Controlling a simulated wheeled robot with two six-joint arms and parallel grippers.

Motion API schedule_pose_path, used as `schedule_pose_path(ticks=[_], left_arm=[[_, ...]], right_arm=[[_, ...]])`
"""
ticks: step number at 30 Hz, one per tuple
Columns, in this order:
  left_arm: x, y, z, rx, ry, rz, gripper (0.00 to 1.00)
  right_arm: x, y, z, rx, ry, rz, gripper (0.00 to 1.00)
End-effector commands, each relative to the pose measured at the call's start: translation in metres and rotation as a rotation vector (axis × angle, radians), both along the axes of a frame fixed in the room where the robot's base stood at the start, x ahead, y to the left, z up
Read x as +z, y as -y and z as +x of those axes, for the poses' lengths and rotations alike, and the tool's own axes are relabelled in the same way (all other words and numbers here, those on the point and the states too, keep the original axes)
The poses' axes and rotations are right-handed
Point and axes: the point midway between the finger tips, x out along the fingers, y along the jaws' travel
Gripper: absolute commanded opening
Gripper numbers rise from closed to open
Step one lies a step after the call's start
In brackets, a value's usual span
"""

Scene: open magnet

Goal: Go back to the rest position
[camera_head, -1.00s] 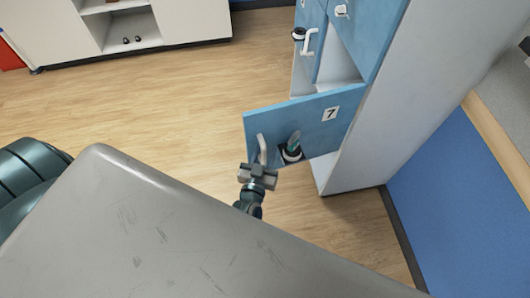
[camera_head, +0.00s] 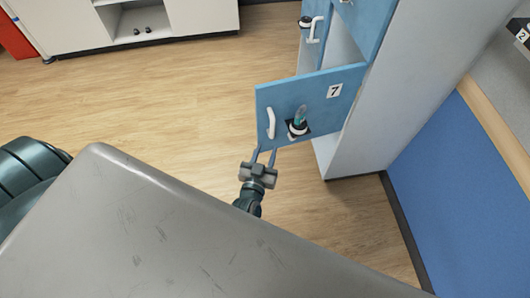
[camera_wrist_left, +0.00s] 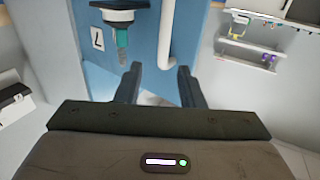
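My left gripper (camera_head: 264,157) is open and empty, just below and apart from the white handle (camera_head: 271,123) of the blue locker door marked 7 (camera_head: 290,96). The door stands ajar from the locker. A magnet lock with a teal key-like piece (camera_head: 299,117) sits on the door beside the handle. In the left wrist view the open fingers (camera_wrist_left: 160,85) point toward the door, with the handle (camera_wrist_left: 167,35) ahead and the lock (camera_wrist_left: 122,30) at upper left. My right gripper is not in view.
The white locker side (camera_head: 372,110) stands at the right, next to a blue wall panel (camera_head: 455,180). A white shelf unit (camera_head: 70,25) stands at the far left back. The wooden floor (camera_head: 140,100) between them is clear.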

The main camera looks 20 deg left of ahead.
Motion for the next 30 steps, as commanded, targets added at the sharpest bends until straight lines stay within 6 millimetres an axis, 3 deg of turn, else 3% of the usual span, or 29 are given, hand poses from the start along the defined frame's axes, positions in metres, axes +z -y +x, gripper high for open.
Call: schedule_pose_path(ticks=[3,6,10,13,17,20,24,26,30], left_arm=[[0.000,0.000,0.000,0.000,0.000,0.000,0.35],[0.000,0.000,0.000,0.000,0.000,0.000,0.35],[-0.004,0.000,-0.001,-0.003,-0.008,0.000,0.35],[-0.029,0.002,-0.004,-0.024,-0.058,-0.001,0.35],[-0.103,0.007,-0.022,-0.080,-0.214,-0.006,0.35],[-0.175,0.006,-0.049,-0.125,-0.378,-0.013,0.35],[-0.268,-0.004,-0.103,-0.167,-0.616,-0.024,0.35],[-0.305,-0.011,-0.131,-0.177,-0.720,-0.029,0.35],[-0.378,-0.035,-0.206,-0.178,-0.962,-0.037,0.35]], right_arm=[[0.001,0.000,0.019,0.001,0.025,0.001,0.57],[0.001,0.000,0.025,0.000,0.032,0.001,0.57],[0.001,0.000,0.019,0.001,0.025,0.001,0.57],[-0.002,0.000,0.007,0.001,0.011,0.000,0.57],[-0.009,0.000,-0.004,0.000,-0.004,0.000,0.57],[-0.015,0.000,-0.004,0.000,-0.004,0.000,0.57],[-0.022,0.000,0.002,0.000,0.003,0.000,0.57],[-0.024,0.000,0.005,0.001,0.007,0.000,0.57],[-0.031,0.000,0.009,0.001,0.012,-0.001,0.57]])
